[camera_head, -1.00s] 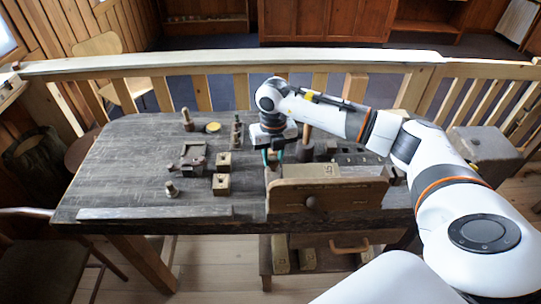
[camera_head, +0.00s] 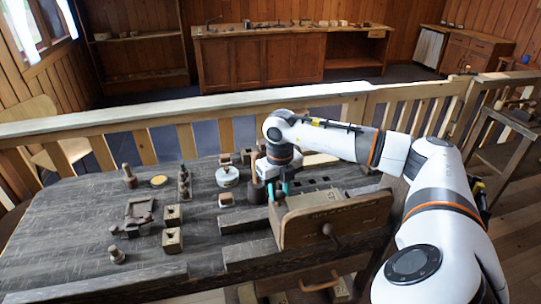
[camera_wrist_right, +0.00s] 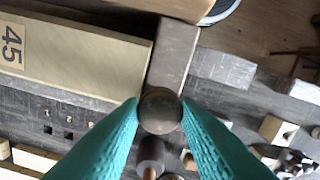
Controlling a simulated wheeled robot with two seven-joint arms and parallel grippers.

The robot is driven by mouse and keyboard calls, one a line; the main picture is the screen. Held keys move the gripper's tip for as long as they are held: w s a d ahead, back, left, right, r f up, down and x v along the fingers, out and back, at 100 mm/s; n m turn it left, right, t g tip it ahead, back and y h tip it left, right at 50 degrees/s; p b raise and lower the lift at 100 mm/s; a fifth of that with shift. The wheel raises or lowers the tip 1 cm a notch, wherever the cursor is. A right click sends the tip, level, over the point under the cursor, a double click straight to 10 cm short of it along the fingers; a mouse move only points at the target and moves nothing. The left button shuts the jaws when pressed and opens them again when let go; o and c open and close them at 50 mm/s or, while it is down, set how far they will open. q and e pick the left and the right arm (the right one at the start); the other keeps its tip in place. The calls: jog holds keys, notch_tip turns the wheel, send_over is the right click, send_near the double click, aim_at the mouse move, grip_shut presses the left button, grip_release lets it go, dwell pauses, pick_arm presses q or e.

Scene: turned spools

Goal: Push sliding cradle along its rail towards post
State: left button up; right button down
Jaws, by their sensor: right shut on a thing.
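A wooden box-like body (camera_head: 340,217), probably the sliding cradle, stands at the right of the table with a round knob on its front. My right gripper (camera_head: 278,190) is at its left end, pointing down. In the wrist view its teal fingers (camera_wrist_right: 160,112) are shut on a dark round knob (camera_wrist_right: 160,108) beside a pale board marked 45 (camera_wrist_right: 75,55). Dark rail-like blocks (camera_head: 248,252) lie left of the cradle. An upright peg with a dark base (camera_head: 257,191) stands left of the gripper; I cannot tell whether it is the post. My left gripper is not in view.
Small wooden blocks (camera_head: 172,240), a dark spool (camera_head: 130,177) and a white round piece (camera_head: 227,177) stand on the table's left and middle. A wooden railing (camera_head: 200,113) runs behind the table. The table's left side has free room.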

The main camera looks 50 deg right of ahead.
jog(key=shift+r, duration=0.1)
jog(key=c, duration=1.1)
grip_release()
jog(key=shift+o, duration=0.2)
jog(key=shift+r, duration=0.25)
notch_tip(320, 180, up, 12)
jog(key=b, duration=0.2)
jog(key=shift+f, duration=0.25)
jog(key=shift+f, duration=0.1)
